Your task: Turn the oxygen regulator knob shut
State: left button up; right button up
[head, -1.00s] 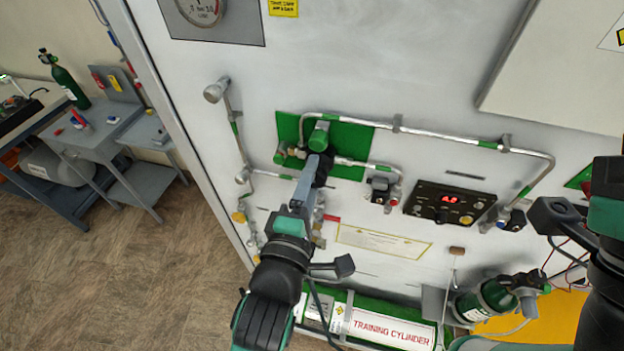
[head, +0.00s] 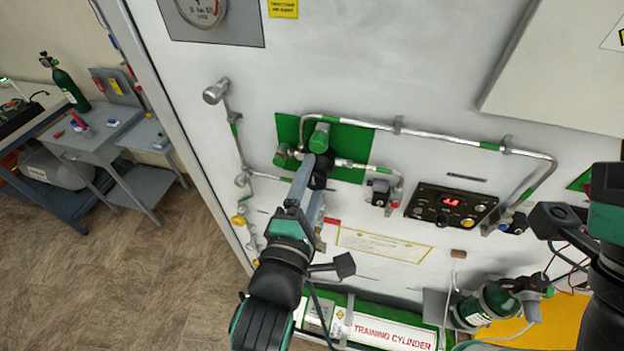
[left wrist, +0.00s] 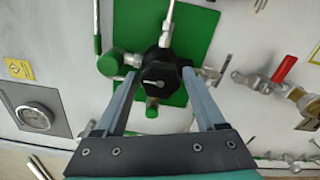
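The black, lobed regulator knob (left wrist: 158,74) sits in front of a green backing plate on the white panel. It also shows in the head view (head: 321,172), partly hidden by my gripper, just below a green valve body (head: 319,138). My left gripper (left wrist: 160,76) has one finger on each side of the knob, with the fingertips appearing to touch its rim. In the head view my left gripper (head: 316,180) reaches up to the knob from below. Part of my right arm shows at the right edge of the head view, but its fingers do not.
Metal pipes (head: 430,138) run around the knob. A red-handled valve (left wrist: 285,69) and a gauge (left wrist: 34,116) show in the left wrist view. A training cylinder (head: 392,333) lies below.

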pick_arm(q)
jog(key=shift+o, duration=0.6)
jog(key=p+v, duration=0.3)
jog(key=v, duration=0.8)
jog(key=shift+s+p, duration=0.25)
jog(key=shift+p, duration=0.05)
